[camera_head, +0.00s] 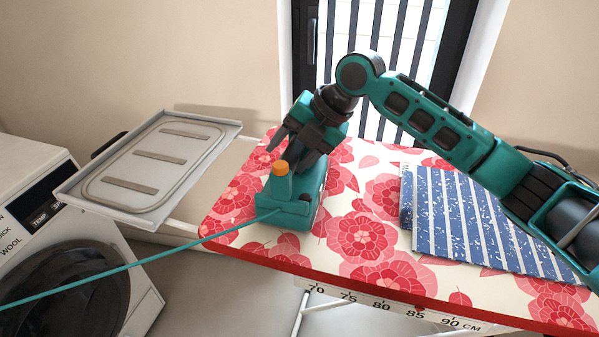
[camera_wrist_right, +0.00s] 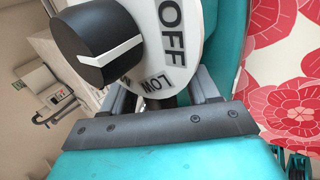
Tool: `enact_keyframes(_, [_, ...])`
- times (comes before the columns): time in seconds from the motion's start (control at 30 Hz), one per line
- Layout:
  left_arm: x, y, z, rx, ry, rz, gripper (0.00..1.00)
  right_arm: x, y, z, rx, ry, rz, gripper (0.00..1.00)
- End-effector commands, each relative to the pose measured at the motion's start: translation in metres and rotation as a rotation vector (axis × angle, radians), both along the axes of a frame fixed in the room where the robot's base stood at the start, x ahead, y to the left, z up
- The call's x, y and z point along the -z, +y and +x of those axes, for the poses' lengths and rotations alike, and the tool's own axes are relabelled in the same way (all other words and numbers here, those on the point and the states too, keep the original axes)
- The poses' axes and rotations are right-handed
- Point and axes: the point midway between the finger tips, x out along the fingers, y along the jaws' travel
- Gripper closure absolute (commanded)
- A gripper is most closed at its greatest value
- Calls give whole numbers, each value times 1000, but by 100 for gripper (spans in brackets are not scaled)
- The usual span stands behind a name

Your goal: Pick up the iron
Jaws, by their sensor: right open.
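The iron (camera_head: 285,213) is teal with an orange cap (camera_head: 281,169). It stands on the floral board near its left end, and a teal cord runs from it to the left. My right gripper (camera_head: 293,150) comes down over the iron from above and behind, fingers open. The right wrist view shows the open fingers (camera_wrist_right: 163,92) close to a black dial (camera_wrist_right: 98,48) on a white face marked OFF and LOW, with teal body behind. The fingers hide part of the iron, and I cannot tell whether they touch it. My left gripper is not in view.
The ironing board (camera_head: 360,240) has a red edge and a centimetre scale. A folded blue striped cloth (camera_head: 460,220) lies on its right. A grey metal tray (camera_head: 150,165) juts out left, above a washing machine (camera_head: 60,270). A barred window (camera_head: 400,50) is behind.

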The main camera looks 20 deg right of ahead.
Motion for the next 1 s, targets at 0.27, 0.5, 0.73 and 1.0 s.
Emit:
enact_keyframes(0.27, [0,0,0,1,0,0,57,0,-1,0,0,1,-1,56])
enact_keyframes(0.5, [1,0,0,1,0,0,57,0,-1,0,0,1,-1,79])
enact_keyframes(0.73, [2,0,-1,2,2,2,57,-1,-1,0,1,1,-1,100])
enact_keyframes(1.0, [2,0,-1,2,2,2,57,0,-1,0,1,2,-1,100])
